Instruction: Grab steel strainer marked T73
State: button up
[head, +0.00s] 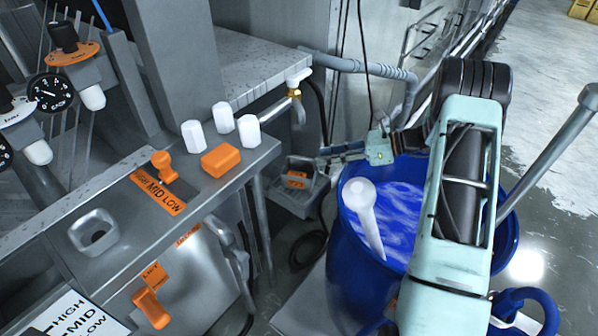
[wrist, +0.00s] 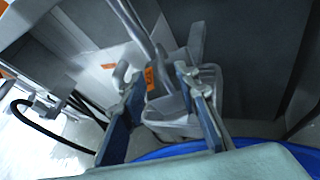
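A grey metal holder (head: 298,202) stands low beside the blue drum, with an orange tag (head: 297,177) at its top. In the wrist view a grey steel piece with a long handle (wrist: 140,28) sits in this holder (wrist: 185,128). It carries an orange tag (wrist: 150,76) and may be the strainer; the marking is too small to read. My gripper (head: 330,158) reaches left over the drum's rim towards the holder. In the wrist view my gripper (wrist: 154,76) has its two fingers apart, with the tagged piece showing between and beyond them. I cannot tell any contact.
The blue drum (head: 348,265) of blue liquid, with a white paddle (head: 369,220) in it, is under my arm. A pipe and tap (head: 297,80) are behind.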

aim_at(301, 159)
jog(key=p+x, duration=0.1)
jog(key=x, duration=0.7)
jog(key=shift+w+a+r, duration=0.1)
jog(key=shift+w+r, duration=0.05)
jog(key=shift+w, duration=0.05)
grip_shut()
